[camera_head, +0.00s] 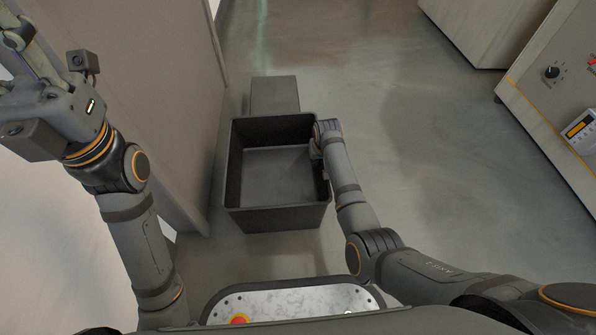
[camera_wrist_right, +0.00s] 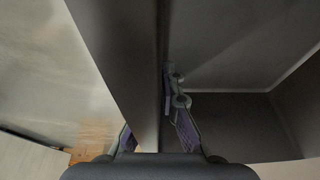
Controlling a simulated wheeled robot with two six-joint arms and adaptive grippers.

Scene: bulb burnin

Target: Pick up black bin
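The black bin (camera_head: 280,219) is an open, empty box standing on the floor in the middle of the head view. My right gripper (camera_head: 318,152) is at the bin's right wall. In the right wrist view, the bin wall (camera_wrist_right: 140,75) runs between the two fingers of the gripper (camera_wrist_right: 160,115). One finger lies against the inner side; the other is mostly hidden behind the outer side. The gripper looks shut on the wall. My left gripper (camera_head: 22,45) is raised at the upper left, away from the bin, its fingertips partly cut off by the frame.
A dark grey box (camera_head: 274,94) sits just behind the bin. A tall beige panel (camera_head: 150,90) stands close on the left. A cabinet with a knob and a display (camera_head: 560,100) is at the right. Floor right of the bin is clear.

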